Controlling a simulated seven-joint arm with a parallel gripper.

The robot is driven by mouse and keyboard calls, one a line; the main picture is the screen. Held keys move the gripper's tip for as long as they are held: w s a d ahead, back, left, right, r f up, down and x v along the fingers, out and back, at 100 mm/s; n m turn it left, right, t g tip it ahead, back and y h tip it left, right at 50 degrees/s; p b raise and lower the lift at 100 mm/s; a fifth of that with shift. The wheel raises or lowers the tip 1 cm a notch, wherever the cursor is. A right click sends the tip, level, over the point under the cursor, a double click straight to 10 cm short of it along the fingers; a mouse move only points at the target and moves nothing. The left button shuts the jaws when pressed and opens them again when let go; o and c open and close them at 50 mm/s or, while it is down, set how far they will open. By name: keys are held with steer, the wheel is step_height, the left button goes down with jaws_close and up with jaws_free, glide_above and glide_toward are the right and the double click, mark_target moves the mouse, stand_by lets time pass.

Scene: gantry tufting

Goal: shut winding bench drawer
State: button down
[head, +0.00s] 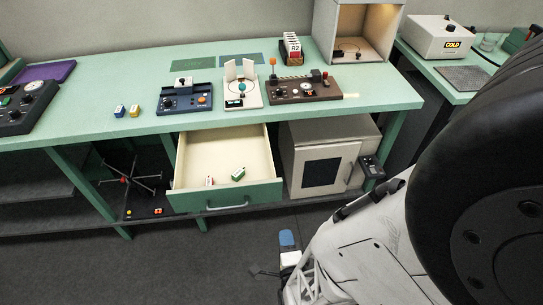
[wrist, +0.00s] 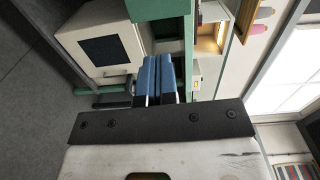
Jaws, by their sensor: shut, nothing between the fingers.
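The winding bench drawer (head: 218,167) hangs open below the green bench top (head: 130,78) in the head view. Its green front carries a pale bar handle (head: 227,207). A small green item and a small red and white item lie inside it. My gripper (head: 287,238) is at the lower middle of the head view, to the right of and below the drawer front, apart from it. In the wrist view its blue fingertips (wrist: 160,75) are together with nothing between them. The drawer cannot be made out in the wrist view.
A beige cabinet with a dark window (head: 324,174) stands under the bench, right of the drawer, and also shows in the wrist view (wrist: 100,48). A spoked stand (head: 130,182) sits left of the drawer. Devices line the bench top. The floor before the drawer is clear.

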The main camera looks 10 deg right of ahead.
mark_target(278, 192)
steer(key=shift+s+d+f, duration=0.15)
steer(key=shift+s+f, duration=0.05)
steer(key=shift+s, duration=0.15)
steer(key=shift+w, duration=0.2)
steer(key=shift+w, duration=6.8)
steer(key=shift+w, duration=0.1)
steer(key=w, duration=2.7)
steer(key=shift+w+r, duration=0.15)
steer(key=shift+w, duration=0.1)
steer(key=s, duration=1.4)
steer(key=shift+s, duration=0.35)
